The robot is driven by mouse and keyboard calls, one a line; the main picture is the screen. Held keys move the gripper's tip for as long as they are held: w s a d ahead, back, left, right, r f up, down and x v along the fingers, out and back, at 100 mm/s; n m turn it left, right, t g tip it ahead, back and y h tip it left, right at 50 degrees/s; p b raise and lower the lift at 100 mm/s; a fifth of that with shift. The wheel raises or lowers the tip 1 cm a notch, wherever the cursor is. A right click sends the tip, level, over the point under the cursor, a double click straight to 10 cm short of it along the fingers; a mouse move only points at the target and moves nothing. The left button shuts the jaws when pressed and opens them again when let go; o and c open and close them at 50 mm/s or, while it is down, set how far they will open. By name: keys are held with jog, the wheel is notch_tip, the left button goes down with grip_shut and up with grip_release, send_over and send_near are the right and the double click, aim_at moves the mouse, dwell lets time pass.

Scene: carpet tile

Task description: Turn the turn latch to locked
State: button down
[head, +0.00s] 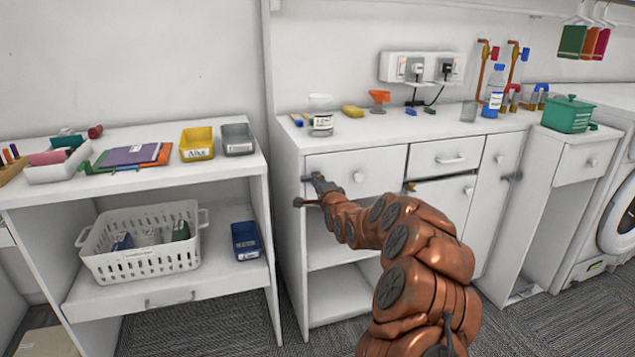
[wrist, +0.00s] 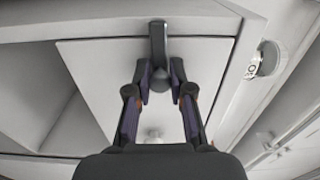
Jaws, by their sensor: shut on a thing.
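The turn latch (wrist: 158,42) is a dark grey bar with a rounded end, on the edge of a small white door (wrist: 95,75). In the wrist view the bar lies across the door's edge onto the frame. My gripper (wrist: 161,82) has its two fingers on either side of the rounded end and is shut on it. In the head view my gripper (head: 319,182) is at the left edge of the same door (head: 385,165); its fingers mostly hide the latch there. The door looks closed, with a pale round knob (head: 358,177).
An open shelf (head: 340,290) lies below. Another dark latch (head: 512,176) is on a cabinet at right. A shelf unit (head: 255,185) stands at left.

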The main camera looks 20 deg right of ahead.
jog(key=shift+f, duration=0.1)
jog(key=c, duration=1)
grip_release()
jog(key=shift+s, duration=6)
